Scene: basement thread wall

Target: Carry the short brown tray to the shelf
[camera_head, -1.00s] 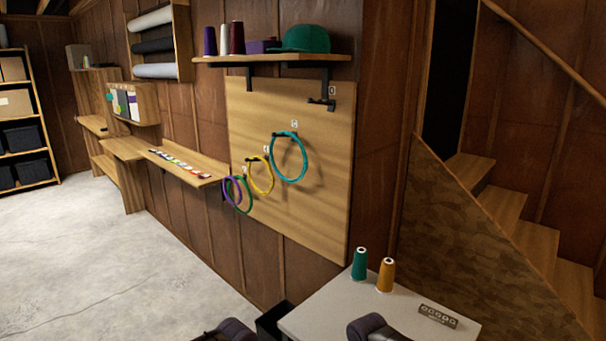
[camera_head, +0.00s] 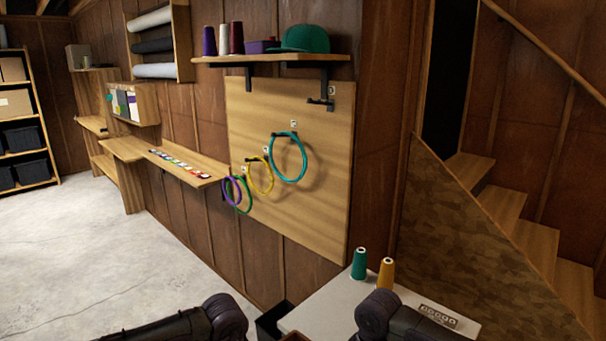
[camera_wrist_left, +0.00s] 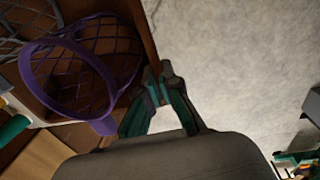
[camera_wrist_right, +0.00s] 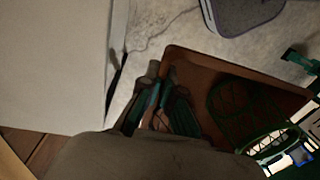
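The brown tray shows in the right wrist view (camera_wrist_right: 205,68) as a shallow rimmed board, and its edge shows in the left wrist view (camera_wrist_left: 146,35). A purple mesh basket (camera_wrist_left: 85,75) is at the tray in the left wrist view. A green basket (camera_wrist_right: 245,110) sits on it in the right wrist view. My left gripper (camera_wrist_left: 160,82) is closed on the tray's edge. My right gripper (camera_wrist_right: 158,95) is closed on the edge near a corner. In the head view both grippers are hidden below the frame. A wall shelf (camera_head: 225,61) holds spools, a purple box and a green cap.
A pale table (camera_head: 325,305) with a green spool (camera_head: 359,264), an orange spool (camera_head: 385,273) and a small holed block (camera_head: 438,316) stands close in front. A lower wooden ledge (camera_head: 205,172) runs along the wall. Rings hang on a pegboard (camera_head: 325,180). Floor at left (camera_head: 90,250) is clear.

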